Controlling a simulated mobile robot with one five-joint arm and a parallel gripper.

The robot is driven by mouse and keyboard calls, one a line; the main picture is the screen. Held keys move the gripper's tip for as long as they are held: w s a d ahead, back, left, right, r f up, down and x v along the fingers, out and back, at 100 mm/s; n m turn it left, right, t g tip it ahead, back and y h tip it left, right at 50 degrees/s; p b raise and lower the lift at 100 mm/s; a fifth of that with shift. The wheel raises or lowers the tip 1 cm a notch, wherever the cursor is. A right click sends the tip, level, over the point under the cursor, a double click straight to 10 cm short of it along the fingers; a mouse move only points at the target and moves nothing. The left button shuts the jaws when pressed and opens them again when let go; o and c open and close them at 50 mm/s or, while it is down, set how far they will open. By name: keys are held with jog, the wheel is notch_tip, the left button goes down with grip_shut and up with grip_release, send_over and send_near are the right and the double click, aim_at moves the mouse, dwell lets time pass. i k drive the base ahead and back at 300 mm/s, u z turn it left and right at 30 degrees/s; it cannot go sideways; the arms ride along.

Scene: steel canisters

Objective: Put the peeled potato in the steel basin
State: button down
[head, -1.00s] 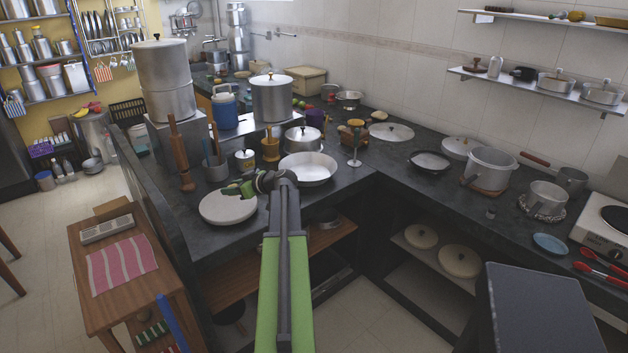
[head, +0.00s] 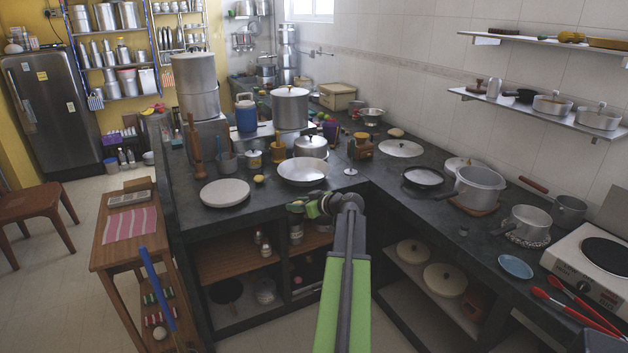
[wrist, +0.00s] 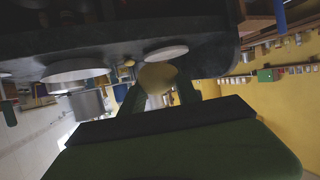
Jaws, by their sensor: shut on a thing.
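My gripper (head: 293,208) shows in the head view just in front of the counter's front edge, its fingers toward the left. In the wrist view, which is upside down, my gripper (wrist: 158,92) is shut on a smooth pale yellow lump, apparently the peeled potato (wrist: 157,76). In the head view I cannot make the potato out. The steel basin (head: 304,170), wide and shallow, stands on the counter behind my gripper and looks empty. It seems to be the wide pale vessel (wrist: 75,71) in the wrist view. My gripper is apart from it.
A round white board (head: 225,193) lies left of the basin, with a small yellow thing (head: 259,179) between them. A lidded pot (head: 311,146) stands behind the basin, and a small steel stand (head: 351,171) is to its right. Open shelves (head: 235,262) are below the counter.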

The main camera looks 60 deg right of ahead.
aim_at(302, 178)
jog(key=z, duration=0.8)
jog(key=i, duration=1.65)
jog(key=u, duration=0.05)
